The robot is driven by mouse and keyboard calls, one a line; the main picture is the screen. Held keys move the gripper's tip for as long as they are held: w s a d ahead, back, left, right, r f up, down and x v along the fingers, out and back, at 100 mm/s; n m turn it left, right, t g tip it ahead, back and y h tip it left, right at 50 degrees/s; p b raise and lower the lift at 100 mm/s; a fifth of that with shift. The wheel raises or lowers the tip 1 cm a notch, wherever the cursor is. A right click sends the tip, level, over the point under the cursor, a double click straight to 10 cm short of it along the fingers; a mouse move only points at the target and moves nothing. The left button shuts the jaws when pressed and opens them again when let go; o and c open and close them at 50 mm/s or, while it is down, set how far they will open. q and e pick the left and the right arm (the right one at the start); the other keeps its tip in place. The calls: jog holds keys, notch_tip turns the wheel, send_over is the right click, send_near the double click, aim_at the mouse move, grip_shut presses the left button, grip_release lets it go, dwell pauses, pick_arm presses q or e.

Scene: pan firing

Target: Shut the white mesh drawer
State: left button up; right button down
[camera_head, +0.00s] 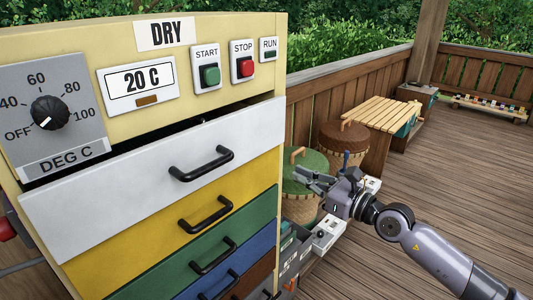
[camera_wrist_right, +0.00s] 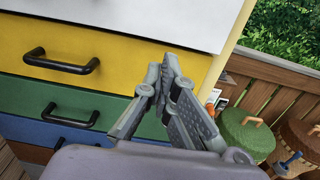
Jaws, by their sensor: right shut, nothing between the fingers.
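The white drawer (camera_head: 130,170) is the top drawer of the cream cabinet (camera_head: 105,35). It stands partly pulled out, with a dark gap above its front, and has a black bar handle (camera_head: 202,165). No mesh shows on its front, and its inside is hidden. In the right wrist view the white front (camera_wrist_right: 180,15) shows along the top edge, above the fingers. My right gripper (camera_head: 300,172) is right of the cabinet, apart from the white drawer. Its fingers (camera_wrist_right: 168,72) are shut and empty, seen against the yellow and green drawers. My left gripper is out of view.
Below are yellow (camera_head: 175,235), green (camera_head: 200,255) and blue drawers with black handles. Lidded baskets (camera_head: 305,165) and a wooden-topped table (camera_head: 375,113) stand behind my right gripper, along the railing. The plank deck (camera_head: 470,180) at right is mostly clear.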

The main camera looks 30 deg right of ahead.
jog(key=w, duration=0.2)
jog(key=p, duration=0.3)
send_near(258, 155)
jog(key=w, duration=0.2)
jog(key=x, duration=0.3)
jog(key=shift+w+a+r, duration=0.15)
jog(key=shift+w+a, duration=0.1)
jog(key=shift+a, duration=0.3)
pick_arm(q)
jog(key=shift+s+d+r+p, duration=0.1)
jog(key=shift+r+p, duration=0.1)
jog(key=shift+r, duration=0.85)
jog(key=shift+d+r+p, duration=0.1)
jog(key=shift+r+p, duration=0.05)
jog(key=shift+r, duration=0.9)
pick_arm(e)
jog(key=shift+w+a, duration=0.3)
jog(key=shift+w, duration=0.4)
jog(key=shift+w, duration=0.1)
jog(key=shift+w+a, duration=0.3)
jog(key=shift+w, duration=0.55)
jog(key=shift+f, duration=0.2)
